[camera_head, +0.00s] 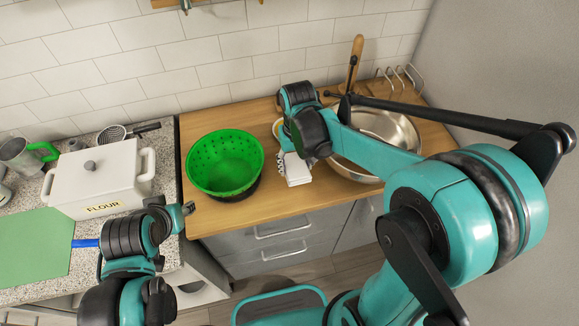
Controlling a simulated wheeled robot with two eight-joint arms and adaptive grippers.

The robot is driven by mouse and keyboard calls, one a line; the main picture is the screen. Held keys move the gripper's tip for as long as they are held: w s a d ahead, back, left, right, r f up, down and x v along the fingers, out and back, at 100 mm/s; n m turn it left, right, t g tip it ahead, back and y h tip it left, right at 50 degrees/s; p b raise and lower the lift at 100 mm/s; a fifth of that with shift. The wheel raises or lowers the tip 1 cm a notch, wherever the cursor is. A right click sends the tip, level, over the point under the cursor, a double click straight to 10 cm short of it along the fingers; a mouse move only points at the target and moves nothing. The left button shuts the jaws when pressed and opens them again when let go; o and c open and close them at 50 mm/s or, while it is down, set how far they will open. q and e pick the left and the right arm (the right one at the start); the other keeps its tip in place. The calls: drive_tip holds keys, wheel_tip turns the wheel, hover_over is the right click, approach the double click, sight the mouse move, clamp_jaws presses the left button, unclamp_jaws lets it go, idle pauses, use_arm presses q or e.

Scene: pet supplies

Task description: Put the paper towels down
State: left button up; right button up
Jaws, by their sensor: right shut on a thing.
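My right arm reaches across the wooden counter from the right. Its gripper (287,160) is mostly hidden behind its own wrist, between the green colander and the steel pan. It is shut on a small white thing (298,170), probably the paper towels, whose shape is partly covered. It is at the counter surface or just above it; I cannot tell which. My left gripper (188,209) is at the front left, near the left edge of the wooden counter. I cannot see its fingers well enough to tell their opening.
A green colander (224,164) stands left of the right gripper. A large steel pan (389,128) lies to its right, partly behind my arm. A white flour box (99,178) and a green board (35,248) are on the granite counter. Some bare wood lies along the front edge.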

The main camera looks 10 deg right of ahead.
drive_tip(key=shift+f, duration=0.4)
drive_tip(key=b, duration=0.2)
hover_over(295, 187)
wheel_tip(295, 187, down, 5)
drive_tip(key=shift+r, duration=0.15)
drive_tip(key=shift+f+b, duration=0.6)
drive_tip(key=shift+f, duration=1.6)
drive_tip(key=shift+f, duration=0.15)
drive_tip(key=o, duration=1.2)
